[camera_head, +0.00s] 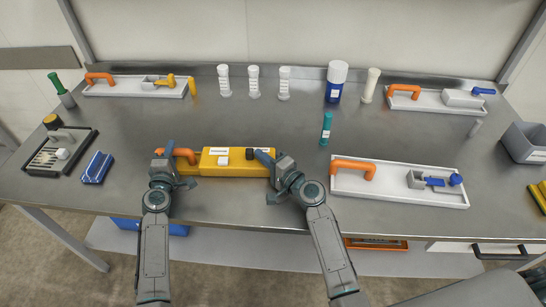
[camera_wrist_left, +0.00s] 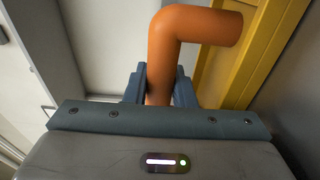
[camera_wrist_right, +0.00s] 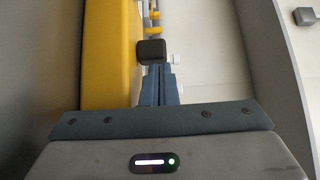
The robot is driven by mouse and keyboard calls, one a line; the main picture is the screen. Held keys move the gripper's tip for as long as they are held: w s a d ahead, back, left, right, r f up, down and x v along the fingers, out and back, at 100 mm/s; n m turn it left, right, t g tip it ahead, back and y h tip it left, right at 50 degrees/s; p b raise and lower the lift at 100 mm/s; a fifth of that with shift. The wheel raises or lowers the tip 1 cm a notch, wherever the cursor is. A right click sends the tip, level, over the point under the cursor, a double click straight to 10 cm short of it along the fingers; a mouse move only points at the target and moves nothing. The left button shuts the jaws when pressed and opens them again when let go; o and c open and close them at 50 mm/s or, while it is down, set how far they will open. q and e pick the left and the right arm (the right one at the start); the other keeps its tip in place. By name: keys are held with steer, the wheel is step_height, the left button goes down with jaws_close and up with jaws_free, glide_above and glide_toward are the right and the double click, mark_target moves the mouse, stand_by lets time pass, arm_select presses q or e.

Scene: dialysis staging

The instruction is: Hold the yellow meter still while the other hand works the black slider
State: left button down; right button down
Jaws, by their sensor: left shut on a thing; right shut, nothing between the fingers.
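The yellow meter (camera_head: 225,163) lies on the steel table in front of me, with an orange handle (camera_head: 184,153) at its left end. My left gripper (camera_head: 163,155) is shut on this handle; the left wrist view shows the handle (camera_wrist_left: 160,60) between its fingers. The black slider (camera_head: 250,153) sits on the meter's top toward the right end. My right gripper (camera_head: 264,157) is shut and empty, its fingertips just right of the slider. In the right wrist view the slider (camera_wrist_right: 151,51) is right at the fingertips (camera_wrist_right: 159,82); I cannot tell whether they touch.
A white tray (camera_head: 395,197) with an orange handle and blue lever lies to the right. A teal-capped vial (camera_head: 326,130) stands behind the meter. A blue holder (camera_head: 97,168) and dark rack (camera_head: 45,165) are at left. Several bottles line the back; the table's middle is clear.

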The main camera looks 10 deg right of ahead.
arm_select(q)
steer(key=shift+d, duration=0.15)
arm_select(e)
steer(key=shift+a, duration=0.15)
arm_select(q)
steer(key=shift+f, duration=0.1)
arm_select(e)
steer(key=d, duration=0.1)
steer(key=s+d, duration=0.1)
steer(key=d, duration=0.1)
steer(key=s+d, duration=0.1)
steer(key=d, duration=0.1)
steer(key=shift+s+f, duration=0.1)
steer(key=shift+s, duration=0.05)
steer(key=v, duration=0.8)
steer(key=shift+s, duration=0.2)
arm_select(q)
steer(key=c, duration=0.9)
jaws_free()
steer(key=shift+s, duration=0.1)
